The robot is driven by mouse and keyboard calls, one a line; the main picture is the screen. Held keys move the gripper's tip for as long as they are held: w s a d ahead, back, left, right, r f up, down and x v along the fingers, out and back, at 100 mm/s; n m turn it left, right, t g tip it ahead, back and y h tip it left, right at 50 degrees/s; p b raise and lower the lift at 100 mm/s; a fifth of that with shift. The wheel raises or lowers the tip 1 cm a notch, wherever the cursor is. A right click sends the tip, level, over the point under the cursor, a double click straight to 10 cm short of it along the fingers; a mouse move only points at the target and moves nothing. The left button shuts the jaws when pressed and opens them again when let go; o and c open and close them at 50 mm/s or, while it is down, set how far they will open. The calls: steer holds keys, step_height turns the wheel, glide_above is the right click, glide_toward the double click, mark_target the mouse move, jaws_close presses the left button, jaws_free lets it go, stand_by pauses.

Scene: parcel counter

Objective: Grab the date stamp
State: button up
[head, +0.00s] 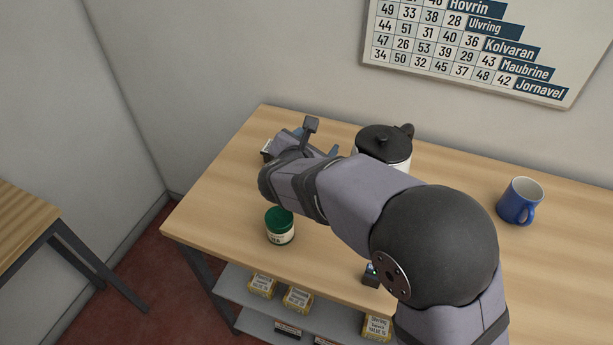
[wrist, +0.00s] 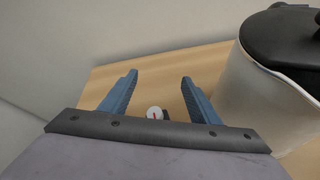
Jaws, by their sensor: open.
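My gripper (wrist: 159,77) is open, its two blue fingers apart with nothing held between them. In the head view it is at the far left part of the counter, mostly hidden behind my own arm. A small white round thing with a red mark (wrist: 155,113) shows between the finger bases in the wrist view, its lower part hidden by the gripper body. I cannot tell whether it is the date stamp. A small dark block (head: 371,275) at the counter's front edge, partly behind my arm, may also be the stamp. It is well away from the gripper.
A white kettle with a black lid (head: 385,137) stands close right of my gripper; it also fills the right of the wrist view (wrist: 262,95). A green tin (head: 280,226) is nearer the front. A blue mug (head: 520,200) stands right. Boxes (head: 297,299) sit on the shelf below.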

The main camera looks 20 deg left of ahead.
steer(key=n, duration=0.2)
steer(key=a+f+n+y, duration=0.1)
steer(key=n, duration=0.1)
steer(key=a+n, duration=0.1)
steer(key=shift+s+a+f+n, duration=0.15)
steer(key=shift+s+f+n, duration=0.1)
steer(key=shift+s+n, duration=0.15)
steer(key=shift+f, duration=2)
steer(key=f, duration=0.3)
steer(key=shift+w+f+p, duration=0.1)
steer(key=shift+w+p, duration=0.1)
steer(key=shift+p, duration=0.1)
steer(key=shift+x, duration=1)
steer(key=shift+w+a, duration=0.1)
steer(key=shift+w, duration=0.25)
steer(key=c, duration=1.3)
